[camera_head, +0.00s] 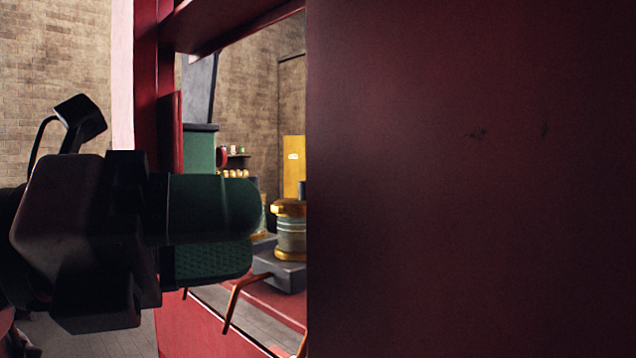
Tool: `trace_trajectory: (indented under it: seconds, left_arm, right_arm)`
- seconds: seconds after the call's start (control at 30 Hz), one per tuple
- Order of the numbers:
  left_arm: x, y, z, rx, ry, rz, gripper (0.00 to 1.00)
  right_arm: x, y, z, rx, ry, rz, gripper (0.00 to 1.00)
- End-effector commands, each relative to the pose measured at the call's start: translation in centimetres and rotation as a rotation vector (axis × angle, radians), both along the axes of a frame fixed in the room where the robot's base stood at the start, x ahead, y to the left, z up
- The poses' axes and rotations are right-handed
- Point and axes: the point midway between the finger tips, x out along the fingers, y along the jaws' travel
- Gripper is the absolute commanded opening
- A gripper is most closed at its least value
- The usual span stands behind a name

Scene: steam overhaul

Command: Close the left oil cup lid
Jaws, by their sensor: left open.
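A brass-and-glass cup (291,235), which looks like an oil cup, stands on a grey block (280,272). Its right side is cut off by a large dark red panel, and I cannot tell how its lid stands. My right gripper is not in view.
The dark red panel (470,180) fills the right half of the view, very close. A red post (147,90) and beam frame the opening. A copper-coloured bent rod (236,300) shows below the gripper. A yellow panel (293,165) and a small shelf stand behind.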

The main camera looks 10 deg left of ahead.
Motion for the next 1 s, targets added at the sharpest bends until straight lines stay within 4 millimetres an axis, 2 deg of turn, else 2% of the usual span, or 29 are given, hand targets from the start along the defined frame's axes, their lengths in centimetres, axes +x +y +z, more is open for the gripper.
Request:
trace_trajectory:
  seconds: [0.1, 0.27, 0.37, 0.8, 1.0]
  left_arm:
    - [0.2, 1.8, 1.6, 0.013, -0.021, 0.17, 0.44]
    - [0.5, 2.6, 2.4, 0.008, -0.019, 0.252, 0.44]
    - [1.2, 1.9, 2.5, 0.01, -0.015, 0.252, 0.44]
    - [6.6, -3.7, 2.6, 0.009, -0.016, 0.249, 0.44]
    - [7.7, -4.9, 2.4, 0.009, -0.019, 0.25, 0.44]
  right_arm:
    - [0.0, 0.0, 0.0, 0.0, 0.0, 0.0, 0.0]
    - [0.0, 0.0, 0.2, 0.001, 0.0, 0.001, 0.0]
    - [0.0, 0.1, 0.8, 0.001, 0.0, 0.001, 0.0]
    - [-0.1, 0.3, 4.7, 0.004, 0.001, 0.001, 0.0]
    - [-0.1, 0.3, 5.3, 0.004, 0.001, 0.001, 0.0]
